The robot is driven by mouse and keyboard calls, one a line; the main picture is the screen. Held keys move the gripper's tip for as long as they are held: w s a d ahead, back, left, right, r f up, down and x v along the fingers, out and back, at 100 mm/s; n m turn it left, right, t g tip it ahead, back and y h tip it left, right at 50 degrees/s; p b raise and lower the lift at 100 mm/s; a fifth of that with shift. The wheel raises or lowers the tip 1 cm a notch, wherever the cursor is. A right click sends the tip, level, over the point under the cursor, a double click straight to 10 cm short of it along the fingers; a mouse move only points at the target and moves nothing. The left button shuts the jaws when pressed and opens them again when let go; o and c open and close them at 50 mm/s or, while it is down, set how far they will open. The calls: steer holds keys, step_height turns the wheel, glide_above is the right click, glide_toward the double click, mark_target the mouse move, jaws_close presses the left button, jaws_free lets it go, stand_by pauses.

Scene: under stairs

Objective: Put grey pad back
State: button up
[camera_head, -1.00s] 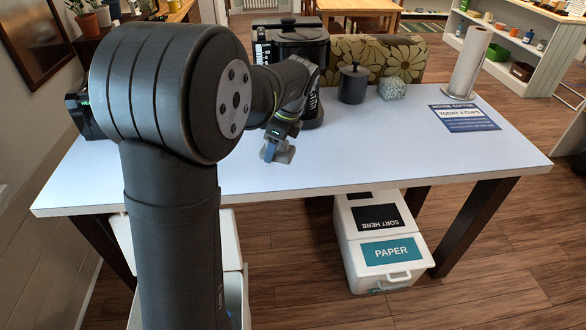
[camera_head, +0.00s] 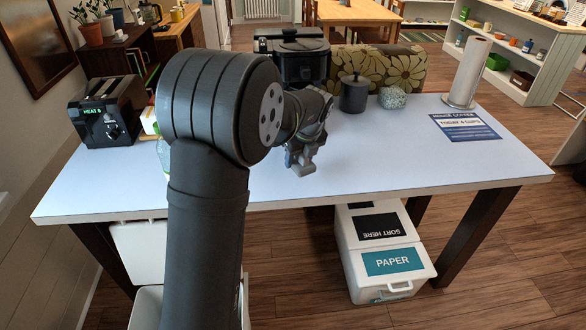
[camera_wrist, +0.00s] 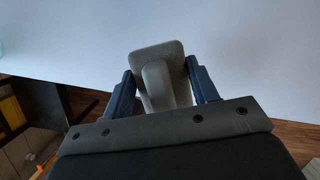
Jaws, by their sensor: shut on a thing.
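My gripper (camera_head: 300,168) is over the white-blue table (camera_head: 400,160), near its front edge. In the wrist view my gripper (camera_wrist: 162,88) has its two blue fingers on either side of the raised grip of a grey pad (camera_wrist: 158,55), and is shut on it. The pad is a flat rounded plate with a raised grip. In the head view the grey pad (camera_head: 302,168) shows only small at the fingertips. I cannot tell whether it touches the table.
A toaster-like appliance (camera_head: 107,113) stands at the left. A black machine (camera_head: 292,60), a dark canister (camera_head: 354,93) and a speckled stone-like object (camera_head: 392,97) stand at the back. A paper towel roll (camera_head: 469,72) and a blue sign (camera_head: 465,127) are at the right. The middle front is clear.

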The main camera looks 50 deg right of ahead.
mark_target(293, 177)
steer(key=w+f, duration=0.1)
steer(key=w, duration=0.1)
steer(key=shift+w+f, duration=0.3)
steer(key=shift+f, duration=2)
steer(key=shift+f, duration=0.1)
steer(key=o, duration=0.9)
steer(key=shift+o, duration=0.2)
steer(key=v, duration=1.2)
